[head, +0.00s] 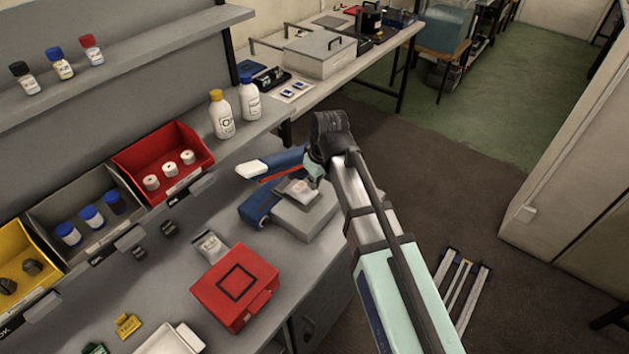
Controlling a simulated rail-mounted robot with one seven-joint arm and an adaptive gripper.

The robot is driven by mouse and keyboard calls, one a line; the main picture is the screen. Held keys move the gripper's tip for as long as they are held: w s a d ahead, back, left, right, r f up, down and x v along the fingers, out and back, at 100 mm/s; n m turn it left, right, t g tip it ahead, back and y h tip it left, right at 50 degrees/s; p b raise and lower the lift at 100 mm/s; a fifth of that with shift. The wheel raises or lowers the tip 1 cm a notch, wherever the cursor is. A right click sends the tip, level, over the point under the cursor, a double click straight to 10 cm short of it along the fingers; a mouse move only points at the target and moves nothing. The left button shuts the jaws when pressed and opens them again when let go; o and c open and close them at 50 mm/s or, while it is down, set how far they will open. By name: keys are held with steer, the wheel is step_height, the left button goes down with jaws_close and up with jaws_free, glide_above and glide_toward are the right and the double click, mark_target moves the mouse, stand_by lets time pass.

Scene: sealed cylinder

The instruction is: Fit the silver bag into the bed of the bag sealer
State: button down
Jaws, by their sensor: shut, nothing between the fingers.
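The bag sealer (259,207) stands on the bench, with a blue body and a blue lever with a pale tip raised above it. Its grey bed (318,217) extends toward the bench's right edge. A silver bag (297,190) lies at the sealer, by the body and bed. My gripper (314,182) is right above or beside this bag's far right end, and partly hides it. Its fingers are shut and appear empty. I cannot tell whether they touch the bag, or whether the bag lies fully flat in the bed.
Another silvery pouch (210,246) lies on the bench, left of the sealer. A red case (235,287) sits in front. A red bin (160,160) and two bottles (221,114) stand behind. The bench between bins and case is mostly clear.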

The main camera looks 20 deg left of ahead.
steer(key=s+d+b, duration=0.3)
steer(key=s+d, duration=0.3)
steer(key=d, duration=0.5)
steer(key=s+d+f+m+g+h, duration=0.15)
steer(key=d+f+m, duration=1.05)
steer(key=d+f, duration=1.45)
steer(key=s+f+g, duration=0.3)
steer(key=s+f, duration=0.6)
steer(key=s, duration=0.5)
steer(key=s+f+g, duration=0.3)
steer(key=s+f, duration=0.6)
steer(key=s, duration=0.6)
steer(key=shift+a+f, duration=0.15)
steer(key=shift+a, duration=0.2)
steer(key=shift+s+g+h, duration=0.1)
steer(key=shift+g+h, duration=0.15)
